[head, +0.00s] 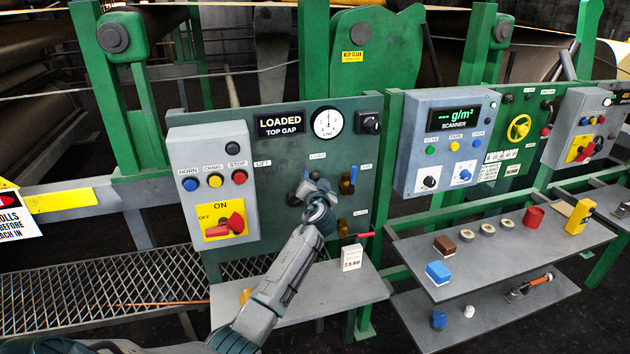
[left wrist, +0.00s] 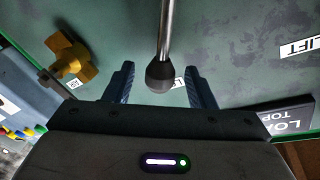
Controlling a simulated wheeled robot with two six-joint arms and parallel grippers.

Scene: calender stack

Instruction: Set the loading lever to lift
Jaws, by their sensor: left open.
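The loading lever (left wrist: 165,45) shows in the left wrist view as a bare metal rod with a black knob (left wrist: 161,76). My left gripper (left wrist: 159,68) is open, with one finger on each side of the knob and visible gaps between. In the head view my left gripper (head: 312,192) is in front of the green panel (head: 270,220) and hides most of the lever. A LIFT label (head: 262,163) is left of the gripper and a LOAD label (head: 317,156) is above it. The display (head: 280,123) reads LOADED, TOP GAP. My right gripper is not in view.
A grey button box (head: 208,160) is left of the gripper. A brass valve handle (left wrist: 70,60) is near the left finger; brass handles (head: 346,184) also show right of the gripper in the head view. A grey shelf (head: 320,290) lies below, bearing a white card (head: 352,258).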

